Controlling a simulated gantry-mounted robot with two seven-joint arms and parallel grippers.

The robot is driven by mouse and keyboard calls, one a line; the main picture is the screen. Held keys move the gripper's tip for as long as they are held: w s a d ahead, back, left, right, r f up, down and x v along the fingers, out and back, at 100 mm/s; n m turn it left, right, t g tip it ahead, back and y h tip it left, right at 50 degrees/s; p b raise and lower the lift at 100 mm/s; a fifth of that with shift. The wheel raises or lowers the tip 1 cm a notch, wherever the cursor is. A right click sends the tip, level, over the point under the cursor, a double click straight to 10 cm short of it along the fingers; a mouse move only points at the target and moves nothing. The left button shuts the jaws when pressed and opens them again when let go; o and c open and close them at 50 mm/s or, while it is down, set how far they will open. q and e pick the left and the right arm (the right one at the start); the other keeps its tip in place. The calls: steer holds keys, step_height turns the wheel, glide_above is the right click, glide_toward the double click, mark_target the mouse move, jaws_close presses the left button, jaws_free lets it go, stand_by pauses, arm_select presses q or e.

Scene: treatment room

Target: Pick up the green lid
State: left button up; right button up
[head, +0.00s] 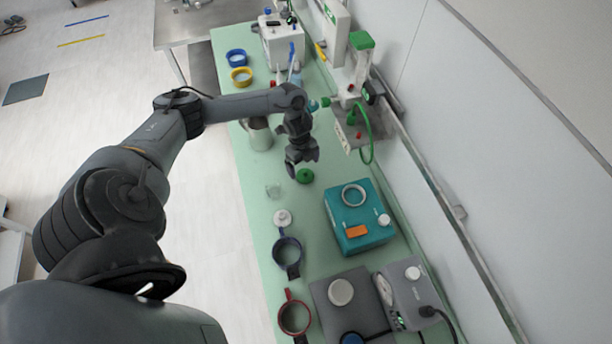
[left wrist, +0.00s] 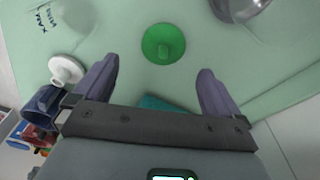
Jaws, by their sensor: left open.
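The green lid (head: 305,176) is a small round disc with a knob, lying flat on the green table (head: 258,216). In the left wrist view the green lid (left wrist: 163,44) lies beyond the fingertips, roughly centred between them, with its knob facing the camera. My left gripper (head: 304,170) hangs over the table right beside the lid in the head view. In the left wrist view its two fingers (left wrist: 158,82) are spread wide with nothing between them. My right gripper does not show.
A clear beaker (head: 273,190) and a white lid (head: 283,217) stand left of and nearer than the green lid. A metal jug (head: 258,134) stands behind to the left. A teal device (head: 358,217) stands to the right, and a wall unit with a green tube (head: 366,135) is behind it.

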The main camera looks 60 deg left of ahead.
mark_target(305, 172)
arm_select(q)
steer(key=shift+w+d+f, duration=0.1)
steer(key=shift+f, duration=1.45)
steer(key=shift+w+d+f, duration=0.1)
steer(key=shift+f, duration=1.4)
steer(key=shift+a, duration=0.1)
steer(key=c, duration=1.1)
